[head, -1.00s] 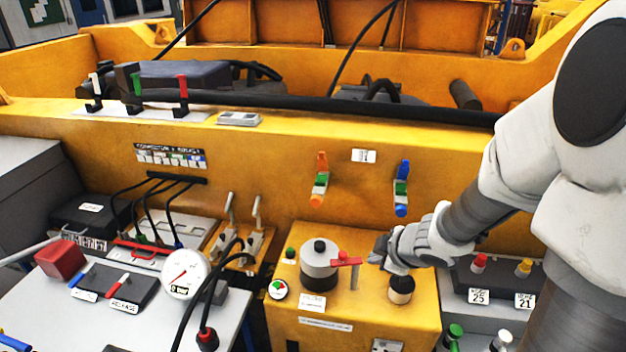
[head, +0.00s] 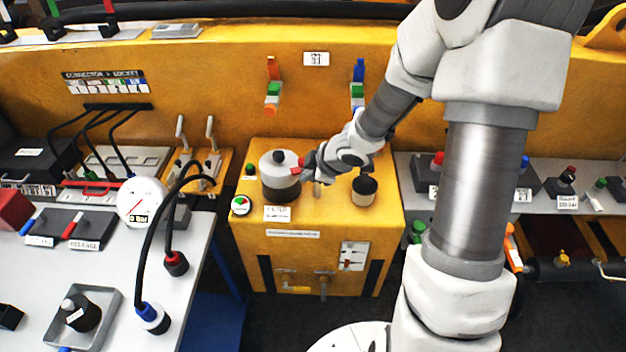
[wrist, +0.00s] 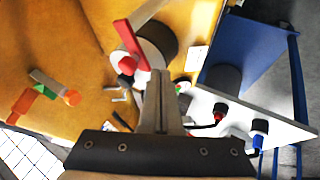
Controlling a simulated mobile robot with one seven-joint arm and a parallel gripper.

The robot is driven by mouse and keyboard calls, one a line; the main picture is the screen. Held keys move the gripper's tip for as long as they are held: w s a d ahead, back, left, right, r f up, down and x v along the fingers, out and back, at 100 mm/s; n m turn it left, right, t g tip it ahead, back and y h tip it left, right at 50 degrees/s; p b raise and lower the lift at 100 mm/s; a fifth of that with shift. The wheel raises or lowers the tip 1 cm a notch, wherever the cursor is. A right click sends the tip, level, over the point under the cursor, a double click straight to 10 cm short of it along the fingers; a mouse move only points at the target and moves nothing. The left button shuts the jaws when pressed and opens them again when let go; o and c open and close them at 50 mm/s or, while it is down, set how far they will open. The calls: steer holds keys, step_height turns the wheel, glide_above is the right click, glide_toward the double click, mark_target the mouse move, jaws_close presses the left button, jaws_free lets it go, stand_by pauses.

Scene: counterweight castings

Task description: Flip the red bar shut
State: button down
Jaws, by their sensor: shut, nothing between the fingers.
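The red bar (wrist: 130,44) sits at the pale pot with the dark knob (head: 281,175) on the yellow box. In the wrist view it sticks out across the pot, with a round red cap beside its lower end. In the head view only a bit of red (head: 301,161) shows, the rest hidden by my gripper (head: 309,169). My gripper is shut and empty. In the wrist view its fingertips (wrist: 160,73) are close to the bar's lower end; I cannot tell whether they touch it.
A dark-topped cup (head: 364,189) stands right of the pot, under my arm. Orange (head: 272,90) and blue (head: 358,95) levers are on the wall behind. A grey table (head: 190,270) with a gauge (head: 143,202) and black hoses is to the left.

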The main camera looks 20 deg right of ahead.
mark_target(294, 170)
steer(key=shift+w+d+r+p, duration=0.1)
steer(key=shift+w+d+p, duration=0.1)
steer(key=shift+w, duration=0.4)
steer(key=shift+w+d+r+p, duration=0.1)
steer(key=shift+w+d+p, duration=0.05)
steer(key=shift+w, duration=0.45)
steer(key=shift+f, duration=0.15)
steer(key=shift+w+a+f+m+h+b, duration=0.2)
steer(key=shift+a+m+h+b, duration=0.15)
steer(key=shift+b, duration=0.75)
steer(key=shift+w+r+m, duration=0.15)
steer(key=shift+r+m, duration=0.05)
steer(key=shift+m, duration=0.05)
steer(key=shift+w+a+r+p, duration=0.2)
steer(key=shift+p, duration=0.1)
steer(key=shift+w+f, duration=0.1)
steer(key=shift+w, duration=0.2)
steer(key=shift+s+a, duration=0.2)
